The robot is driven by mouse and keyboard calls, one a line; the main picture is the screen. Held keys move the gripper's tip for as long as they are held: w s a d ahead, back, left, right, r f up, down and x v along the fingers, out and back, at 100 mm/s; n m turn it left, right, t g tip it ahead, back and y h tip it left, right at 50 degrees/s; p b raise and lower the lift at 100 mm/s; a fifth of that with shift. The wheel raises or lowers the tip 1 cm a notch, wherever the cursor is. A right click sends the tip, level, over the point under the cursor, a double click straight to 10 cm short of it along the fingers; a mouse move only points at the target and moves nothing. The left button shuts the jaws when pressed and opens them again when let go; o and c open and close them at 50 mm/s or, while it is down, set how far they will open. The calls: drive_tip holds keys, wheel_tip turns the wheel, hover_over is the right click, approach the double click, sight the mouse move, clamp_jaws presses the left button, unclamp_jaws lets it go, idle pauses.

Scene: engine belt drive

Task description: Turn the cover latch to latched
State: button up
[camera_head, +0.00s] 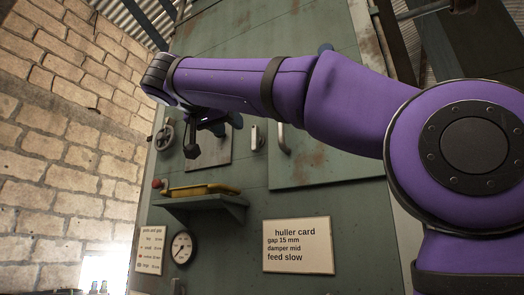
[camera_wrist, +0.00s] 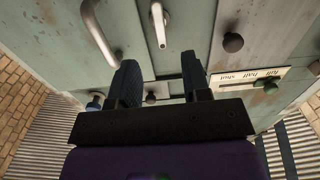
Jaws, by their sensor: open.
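The cover latch (camera_head: 257,138) appears to be the small pale lever on the green machine front, just left of the cover (camera_head: 305,158) and its curved handle (camera_head: 283,140). In the wrist view the pale lever (camera_wrist: 160,25) stands beyond my fingertips, beside the curved handle (camera_wrist: 100,30). My gripper (camera_head: 212,130) is left of the latch in the head view. Its dark fingers (camera_wrist: 160,78) are spread apart and empty, and no contact with the lever shows. I cannot tell the latch's state.
A grey plate (camera_head: 213,155) lies behind my gripper; a dark knob (camera_wrist: 233,42) and a full/half/shut scale (camera_wrist: 248,82) show in the wrist view. A shelf (camera_head: 200,203) with a yellow bar (camera_head: 200,190) juts out below. A handwheel (camera_head: 164,137) is at left.

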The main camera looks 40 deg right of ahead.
sight(253, 138)
drive_tip(key=shift+m, duration=0.3)
drive_tip(key=x, duration=0.7)
drive_tip(key=r+x, duration=0.1)
drive_tip(key=x, duration=0.3)
drive_tip(key=shift+d, duration=0.25)
drive_tip(key=shift+c, duration=0.4)
clamp_jaws()
